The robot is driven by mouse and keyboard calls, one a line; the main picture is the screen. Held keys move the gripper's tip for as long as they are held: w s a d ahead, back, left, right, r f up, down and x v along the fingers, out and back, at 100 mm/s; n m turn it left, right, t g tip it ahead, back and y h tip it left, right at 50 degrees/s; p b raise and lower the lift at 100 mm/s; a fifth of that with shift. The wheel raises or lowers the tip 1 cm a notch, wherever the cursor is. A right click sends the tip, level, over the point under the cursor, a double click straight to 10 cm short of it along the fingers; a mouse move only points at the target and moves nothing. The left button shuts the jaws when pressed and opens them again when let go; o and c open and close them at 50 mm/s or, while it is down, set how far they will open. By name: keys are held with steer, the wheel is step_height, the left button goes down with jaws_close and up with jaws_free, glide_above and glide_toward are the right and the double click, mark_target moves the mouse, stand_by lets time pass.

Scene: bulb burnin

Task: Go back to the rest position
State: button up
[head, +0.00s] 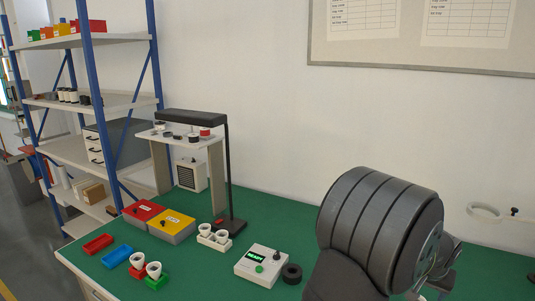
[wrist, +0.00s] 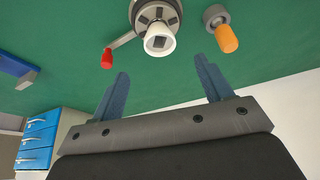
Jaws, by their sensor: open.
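My gripper (wrist: 161,67) shows in the wrist view with its two blue-grey fingers spread wide apart. Nothing is between them. Beyond the fingertips, a round grey device (wrist: 157,14) with a white centre and a red-knobbed lever (wrist: 107,58) stands on the green surface, apart from the fingers. To its right is an orange-handled piece (wrist: 227,39) with a grey ring-like end. In the head view my dark grey arm fills the right foreground, and my gripper cannot be made out there.
On the green bench (head: 284,223) stand a tester box (head: 262,265) with a lit green display, a black ring (head: 291,273), white cups in red and green holders (head: 156,281), red (head: 142,212) and yellow (head: 171,226) boxes and a black lamp (head: 228,170). Shelving (head: 60,102) stands left.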

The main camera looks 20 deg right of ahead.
mark_target(418, 300)
steer(key=x, duration=1)
steer(key=shift+f, duration=0.25)
step_height(418, 300, up, 3)
steer(key=shift+r, duration=0.15)
steer(key=shift+o, duration=0.9)
steer(key=o, duration=0.4)
steer(key=shift+n, duration=0.3)
steer(key=r, duration=0.2)
steer(key=s+r, duration=0.2)
steer(key=r, duration=0.1)
steer(key=shift+s+a+r, duration=0.15)
steer(key=shift+s+r, duration=0.1)
steer(key=shift+r, duration=0.15)
steer(key=shift+o, duration=0.2)
steer(key=s+a+r+n+g+h, duration=0.1)
steer(key=s+a+r, duration=0.1)
steer(key=s+r, duration=0.6)
steer(key=w+x, duration=0.1)
steer(key=x, duration=0.7)
steer(key=shift+w+d, duration=0.15)
steer(key=shift+w, duration=0.2)
